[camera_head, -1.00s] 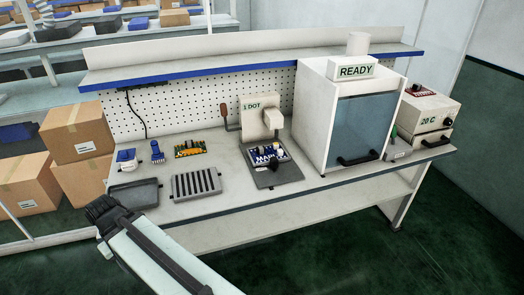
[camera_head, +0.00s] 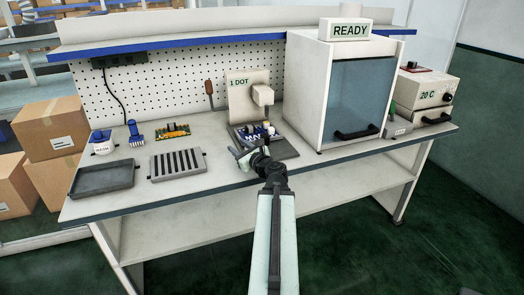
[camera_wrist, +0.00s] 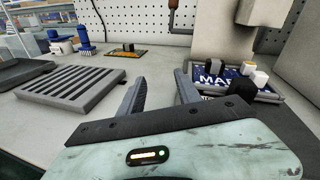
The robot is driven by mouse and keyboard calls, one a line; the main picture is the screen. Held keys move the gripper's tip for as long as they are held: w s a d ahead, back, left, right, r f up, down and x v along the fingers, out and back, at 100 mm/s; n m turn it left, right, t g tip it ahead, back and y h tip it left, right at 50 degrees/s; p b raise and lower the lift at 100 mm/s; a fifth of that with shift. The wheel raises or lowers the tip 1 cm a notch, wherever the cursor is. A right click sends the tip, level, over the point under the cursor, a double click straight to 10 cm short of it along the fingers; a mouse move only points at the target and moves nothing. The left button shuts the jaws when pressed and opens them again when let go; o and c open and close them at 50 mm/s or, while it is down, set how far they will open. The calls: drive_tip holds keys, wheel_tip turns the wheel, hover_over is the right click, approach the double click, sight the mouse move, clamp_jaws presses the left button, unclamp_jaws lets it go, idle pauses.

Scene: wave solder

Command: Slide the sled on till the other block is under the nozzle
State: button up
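The sled (camera_head: 285,151) is a dark tray carrying a blue board (camera_wrist: 212,76) with white lettering and several small blocks in white, black and yellow. It lies on the bench at the foot of the dispenser (camera_head: 241,103), which reads "1 DOT". The dispenser's nozzle head (camera_head: 262,96) overhangs the board; which block is below it I cannot tell. My gripper (camera_head: 243,152) is at the sled's front left, and its arm hides part of the sled. In the wrist view my gripper (camera_wrist: 160,90) is open and empty, its right finger close to the board's left side.
A slotted grey rack (camera_head: 178,164), a dark tray (camera_head: 103,178) and a green-orange board (camera_head: 172,131) lie to the left. A cabinet reading "READY" (camera_head: 345,92) stands right of the sled. A box reading "20 C" (camera_head: 425,90) stands farther right.

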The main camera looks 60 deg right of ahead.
drive_tip(key=s+d+m+h, duration=0.1)
drive_tip(key=s+d+m, duration=0.1)
drive_tip(key=s+d, duration=0.1)
drive_tip(key=s+d+m+h+b, duration=0.1)
drive_tip(key=s+d, duration=0.1)
drive_tip(key=s, duration=0.2)
drive_tip(key=s+d+m+g+h, duration=0.1)
drive_tip(key=s+d+m+h, duration=0.1)
drive_tip(key=s+d, duration=0.1)
drive_tip(key=shift+s+d+f+m, duration=0.25)
drive_tip(key=shift+d+f+m, duration=0.05)
drive_tip(key=x, duration=1.2)
drive_tip(key=shift+w, duration=0.1)
drive_tip(key=c, duration=0.9)
clamp_jaws()
